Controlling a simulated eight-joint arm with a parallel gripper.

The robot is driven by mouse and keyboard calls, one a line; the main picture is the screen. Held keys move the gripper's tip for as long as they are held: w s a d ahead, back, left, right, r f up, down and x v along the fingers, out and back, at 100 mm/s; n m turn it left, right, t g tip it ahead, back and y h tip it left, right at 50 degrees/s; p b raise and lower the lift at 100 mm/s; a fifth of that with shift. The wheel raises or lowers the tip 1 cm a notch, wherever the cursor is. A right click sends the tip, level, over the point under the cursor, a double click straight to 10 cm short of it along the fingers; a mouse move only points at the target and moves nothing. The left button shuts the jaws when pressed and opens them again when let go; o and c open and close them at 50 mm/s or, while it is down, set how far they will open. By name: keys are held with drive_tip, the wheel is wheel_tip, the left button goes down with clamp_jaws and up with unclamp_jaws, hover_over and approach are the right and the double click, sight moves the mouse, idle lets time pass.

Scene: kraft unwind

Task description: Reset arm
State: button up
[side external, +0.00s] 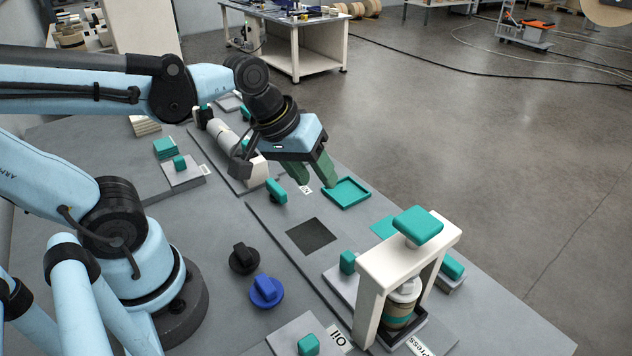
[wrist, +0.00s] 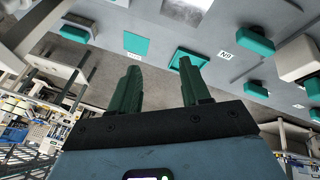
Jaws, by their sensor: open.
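My gripper (side external: 312,176) is open and empty, its two green fingers pointing down above the grey table (side external: 200,225), close to a teal square tray (side external: 347,193). In the wrist view the open fingers (wrist: 158,82) show apart with nothing between them. The teal tray (wrist: 189,58) appears beyond the fingers there, next to a white label (wrist: 225,55). My arm reaches over the table from the left.
A white press frame (side external: 408,258) with a teal handle (side external: 417,224) stands at the front right, a jar (side external: 402,300) under it. Black (side external: 244,258) and blue (side external: 266,291) knobs, a dark square (side external: 311,236) and teal-topped blocks are on the table. A white cylinder unit (side external: 228,145) lies behind the gripper.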

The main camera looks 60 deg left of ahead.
drive_tip(key=m, duration=0.2)
drive_tip(key=a+m+t, duration=0.1)
drive_tip(key=a+m+t+y, duration=0.1)
drive_tip(key=m, duration=0.1)
drive_tip(key=shift+a+r+m, duration=0.1)
drive_tip(key=shift+r+m, duration=0.05)
drive_tip(key=shift+m, duration=0.15)
drive_tip(key=shift+c, duration=0.5)
